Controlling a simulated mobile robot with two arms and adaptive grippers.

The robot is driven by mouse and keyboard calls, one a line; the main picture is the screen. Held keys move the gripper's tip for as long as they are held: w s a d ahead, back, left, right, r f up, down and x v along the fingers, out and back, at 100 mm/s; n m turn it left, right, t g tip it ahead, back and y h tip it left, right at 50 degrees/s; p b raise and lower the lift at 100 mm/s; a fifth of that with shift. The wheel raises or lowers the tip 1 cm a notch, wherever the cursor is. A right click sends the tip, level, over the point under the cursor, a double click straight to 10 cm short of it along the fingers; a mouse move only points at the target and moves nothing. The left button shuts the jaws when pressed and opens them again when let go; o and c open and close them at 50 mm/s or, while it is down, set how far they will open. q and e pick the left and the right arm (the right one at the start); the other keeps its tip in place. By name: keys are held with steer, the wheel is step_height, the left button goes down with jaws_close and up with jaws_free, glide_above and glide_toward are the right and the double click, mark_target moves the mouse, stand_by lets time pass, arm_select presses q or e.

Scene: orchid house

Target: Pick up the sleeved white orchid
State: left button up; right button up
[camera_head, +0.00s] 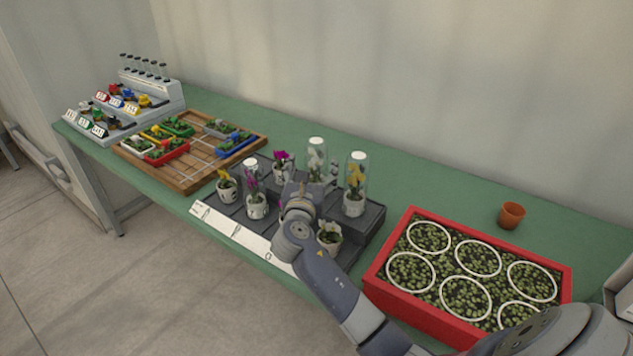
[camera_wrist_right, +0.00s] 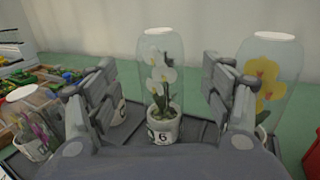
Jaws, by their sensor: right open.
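The sleeved white orchid (camera_head: 316,160) stands upright in a clear sleeve with a white top, at the back of the dark stepped stand. In the right wrist view it (camera_wrist_right: 160,88) is centred, in a white pot marked 6. My right gripper (camera_wrist_right: 161,92) is open, with one finger to each side of the orchid in that view and both apart from it. In the head view my right gripper (camera_head: 303,190) is over the stand, in front of the orchid, and partly hides its lower part. My left gripper is out of view.
A sleeved yellow orchid (camera_head: 355,180) stands close to the right, a sleeved purple one (camera_head: 255,190) to the left. Unsleeved potted orchids share the stand (camera_head: 366,222). A red crate of seedlings (camera_head: 375,272) and terracotta pot (camera_head: 511,215) are to the right.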

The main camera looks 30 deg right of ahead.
mark_target(314, 160)
steer(key=shift+w+d, duration=0.4)
steer(key=shift+w, duration=0.05)
steer(key=shift+w+d+f, duration=0.15)
steer(key=shift+w+d, duration=0.05)
steer(key=x, duration=0.4)
steer(key=shift+r+p, duration=0.2)
steer(key=shift+p, duration=0.15)
steer(key=shift+w+d+f, duration=0.1)
steer(key=shift+w+d, duration=0.3)
steer(key=shift+c, duration=1.1)
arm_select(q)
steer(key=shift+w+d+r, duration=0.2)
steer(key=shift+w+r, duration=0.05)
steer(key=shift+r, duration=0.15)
arm_select(e)
steer(key=c, duration=1.4)
